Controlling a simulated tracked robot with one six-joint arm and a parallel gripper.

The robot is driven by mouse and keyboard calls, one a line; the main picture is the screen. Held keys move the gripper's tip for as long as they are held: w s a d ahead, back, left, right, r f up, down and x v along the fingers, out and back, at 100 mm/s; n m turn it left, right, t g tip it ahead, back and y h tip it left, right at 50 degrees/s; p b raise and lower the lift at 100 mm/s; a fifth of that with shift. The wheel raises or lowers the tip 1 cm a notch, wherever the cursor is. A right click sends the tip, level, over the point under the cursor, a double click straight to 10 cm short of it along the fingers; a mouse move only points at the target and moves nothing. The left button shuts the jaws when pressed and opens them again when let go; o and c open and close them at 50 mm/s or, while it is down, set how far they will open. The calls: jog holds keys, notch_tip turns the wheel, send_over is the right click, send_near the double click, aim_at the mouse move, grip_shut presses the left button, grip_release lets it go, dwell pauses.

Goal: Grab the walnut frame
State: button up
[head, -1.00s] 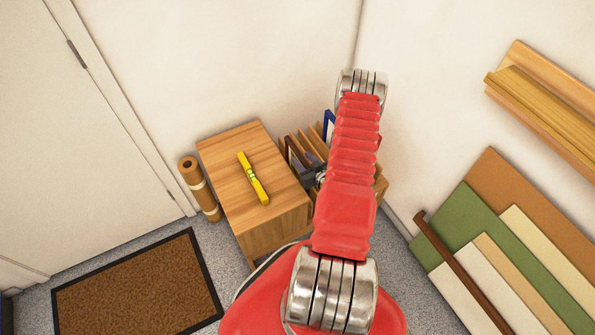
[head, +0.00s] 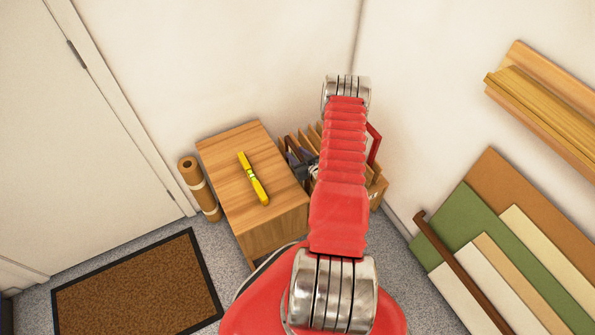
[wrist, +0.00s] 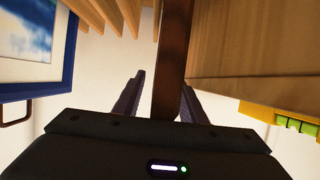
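The walnut frame (wrist: 174,55) shows in the wrist view as a dark brown bar running down between my two fingers. In the head view its dark brown edge (head: 291,146) stands at the left end of the rack, beside the wooden cabinet. My gripper (wrist: 164,82) is open, with a finger on each side of the bar. A gap shows between the left finger and the bar; whether the right finger touches it I cannot tell. In the head view my gripper (head: 303,160) is small and partly hidden by my red arm.
A blue frame (wrist: 68,50) stands to the left in the wrist view. The rack's wooden slats (wrist: 115,15) are close by. The cabinet (head: 225,150) carries a yellow level (head: 253,178). A red frame (head: 375,146) shows right of my arm. A brown roll (head: 199,190) stands left.

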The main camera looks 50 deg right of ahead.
jog(key=shift+c, duration=0.2)
grip_shut()
dwell(0.6)
